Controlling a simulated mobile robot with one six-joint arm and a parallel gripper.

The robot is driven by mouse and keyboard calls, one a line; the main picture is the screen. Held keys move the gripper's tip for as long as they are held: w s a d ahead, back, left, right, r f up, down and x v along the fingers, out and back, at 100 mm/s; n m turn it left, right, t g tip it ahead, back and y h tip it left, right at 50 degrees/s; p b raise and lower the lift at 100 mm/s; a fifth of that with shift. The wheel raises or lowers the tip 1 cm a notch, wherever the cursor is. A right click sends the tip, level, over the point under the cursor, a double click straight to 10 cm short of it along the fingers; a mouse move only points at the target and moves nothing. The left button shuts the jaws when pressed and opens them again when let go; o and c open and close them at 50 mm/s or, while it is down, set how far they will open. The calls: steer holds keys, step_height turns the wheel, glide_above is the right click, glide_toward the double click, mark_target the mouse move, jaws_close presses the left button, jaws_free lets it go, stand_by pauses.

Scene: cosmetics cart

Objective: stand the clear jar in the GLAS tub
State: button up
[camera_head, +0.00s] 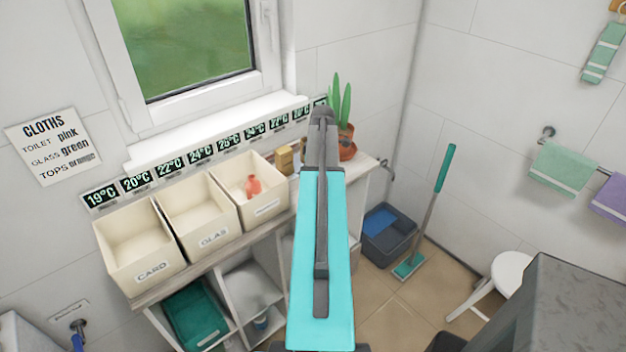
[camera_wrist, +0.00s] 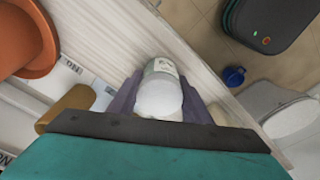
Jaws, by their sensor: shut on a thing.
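The clear jar (camera_wrist: 160,92), pale with a small label near its far end, sits between the two fingers of my gripper (camera_wrist: 158,104) in the wrist view. My gripper is shut on it, above or at the edge of the pale shelf top; I cannot tell whether the jar still touches the shelf. In the head view my turquoise arm hides the jar and the fingers. The GLAS tub (camera_head: 213,238) is the cream middle tub of three, left of my arm, and looks empty inside.
The CARD tub (camera_head: 142,279) stands left of the GLAS tub. The right tub (camera_head: 269,209) holds a reddish bottle (camera_head: 253,186). A potted plant (camera_head: 347,150) stands at the shelf's right end, with small brown items (camera_head: 285,160) beside the right tub. The window sill (camera_head: 215,130) is behind.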

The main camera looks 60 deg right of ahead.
steer(key=shift+r, duration=0.1)
steer(key=shift+r+b, duration=0.95)
steer(key=shift+r, duration=0.6)
steer(key=s+a+r+b, duration=0.1)
steer(key=s+a+b, duration=0.3)
steer(key=s+a, duration=0.5)
steer(key=s, duration=0.4)
steer(key=shift+a+r, duration=0.25)
steer(key=shift+r, duration=0.1)
